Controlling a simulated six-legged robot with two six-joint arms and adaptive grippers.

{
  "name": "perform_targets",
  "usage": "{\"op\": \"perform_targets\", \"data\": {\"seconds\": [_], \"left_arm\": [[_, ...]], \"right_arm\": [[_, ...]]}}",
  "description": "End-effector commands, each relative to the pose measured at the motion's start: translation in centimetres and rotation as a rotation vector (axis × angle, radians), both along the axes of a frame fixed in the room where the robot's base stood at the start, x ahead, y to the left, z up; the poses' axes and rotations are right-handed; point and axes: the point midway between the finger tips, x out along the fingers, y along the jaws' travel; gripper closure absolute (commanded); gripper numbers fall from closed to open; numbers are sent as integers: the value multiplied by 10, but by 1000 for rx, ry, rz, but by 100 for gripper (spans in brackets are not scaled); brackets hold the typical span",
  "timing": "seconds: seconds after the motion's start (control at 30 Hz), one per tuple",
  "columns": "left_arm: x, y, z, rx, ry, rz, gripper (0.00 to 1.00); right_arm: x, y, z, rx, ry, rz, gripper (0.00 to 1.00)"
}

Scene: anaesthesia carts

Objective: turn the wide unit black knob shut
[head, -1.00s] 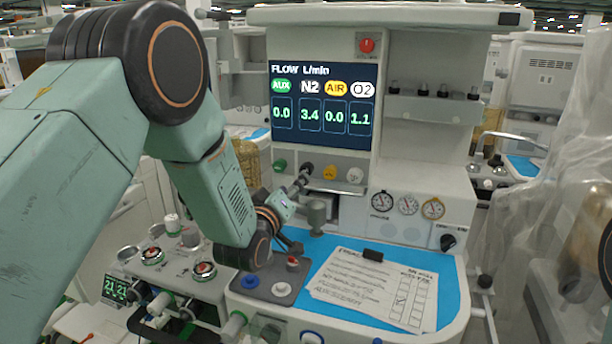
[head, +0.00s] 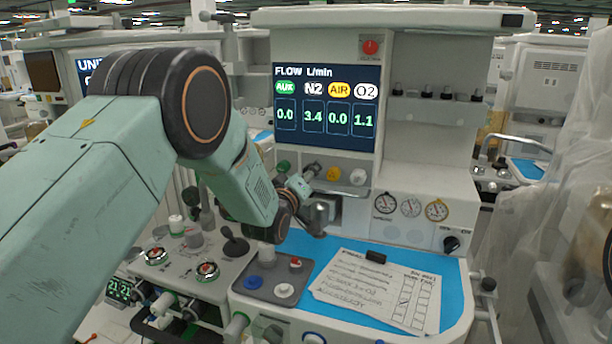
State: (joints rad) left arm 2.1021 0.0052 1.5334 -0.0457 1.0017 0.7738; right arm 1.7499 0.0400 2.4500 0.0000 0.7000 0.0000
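The wide unit's panel has a display (head: 325,107) reading AUX 0.0, N2 3.4, AIR 0.0 and O2 1.1. Below it is a row of knobs: green (head: 282,166), black (head: 312,169), yellow (head: 334,174) and white (head: 357,177). The black knob sits under the N2 column. My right gripper is out of view.
Below are a grey tray (head: 265,290) with small coloured caps, a blue worktop (head: 448,285) and a paper checklist (head: 375,290). Another black knob (head: 451,244) is at the lower right of the panel.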

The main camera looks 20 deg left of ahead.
Motion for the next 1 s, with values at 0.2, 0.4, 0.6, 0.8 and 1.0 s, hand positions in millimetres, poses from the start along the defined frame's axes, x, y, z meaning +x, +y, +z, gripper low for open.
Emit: {"op": "perform_targets", "data": {"seconds": [0.2,0.4,0.6,0.8,1.0], "left_arm": [[1,0,0,0,0,0,48],[1,0,0,0,0,0,60],[1,0,0,0,-1,-1,77],[1,0,0,0,-1,0,94],[1,0,1,2,-1,0,100]], "right_arm": [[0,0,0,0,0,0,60],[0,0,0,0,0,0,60],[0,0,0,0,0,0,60],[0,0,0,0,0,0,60],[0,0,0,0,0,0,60]]}}
